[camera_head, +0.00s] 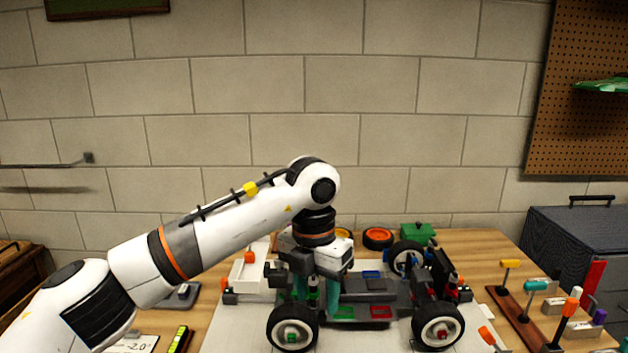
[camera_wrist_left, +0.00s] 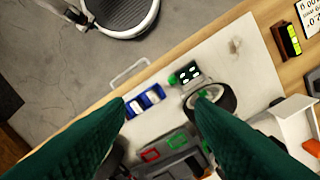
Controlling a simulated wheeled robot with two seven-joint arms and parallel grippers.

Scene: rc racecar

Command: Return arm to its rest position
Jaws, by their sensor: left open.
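My left arm reaches in from the left and bends down over the RC racecar (camera_head: 375,290). My left gripper (camera_head: 322,290) points down at the car's left part, with its teal fingers apart. In the left wrist view the dark green fingers of my left gripper (camera_wrist_left: 160,112) are spread, and nothing shows held between them. Beyond and between them lie a wheel (camera_wrist_left: 213,98), blue pieces (camera_wrist_left: 144,100) and part of the chassis (camera_wrist_left: 181,158) with red and green frames. Whether the fingers touch the car cannot be told. My right gripper is out of view.
The car stands on a pale mat (camera_head: 228,330) on the wooden table (camera_head: 480,250). A rack of colored-handled tools (camera_head: 530,325) stands at right, before a dark cabinet (camera_head: 575,240). An orange ring (camera_head: 378,238) and green box (camera_head: 417,233) lie behind the car. A level (camera_head: 178,340) lies left.

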